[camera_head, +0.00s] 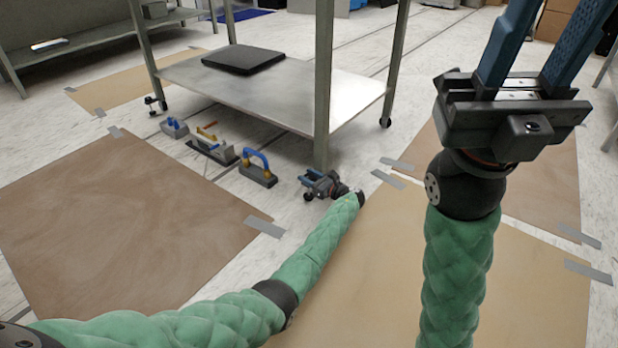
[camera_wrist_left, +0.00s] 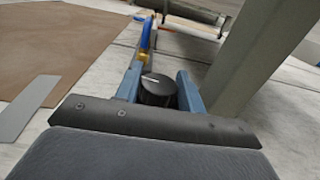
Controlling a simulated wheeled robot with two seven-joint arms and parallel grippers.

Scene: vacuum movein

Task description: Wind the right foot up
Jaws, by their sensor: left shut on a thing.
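The metal table's near leg (camera_head: 322,90) stands on the floor beside my left gripper (camera_head: 322,184). In the left wrist view a black round knob (camera_wrist_left: 158,90) with a white line on top sits between the blue fingers of my left gripper, which is shut on it. The same leg (camera_wrist_left: 262,55) rises just right of the knob. What lies under the knob is hidden by the gripper. My right gripper (camera_head: 545,40) is raised at the upper right, its blue fingers apart and nothing between them; their tips run out of view.
A black flat box (camera_head: 243,59) lies on the table's lower shelf (camera_head: 290,95). A brown taped floor sheet (camera_head: 130,220) lies flat at the left.

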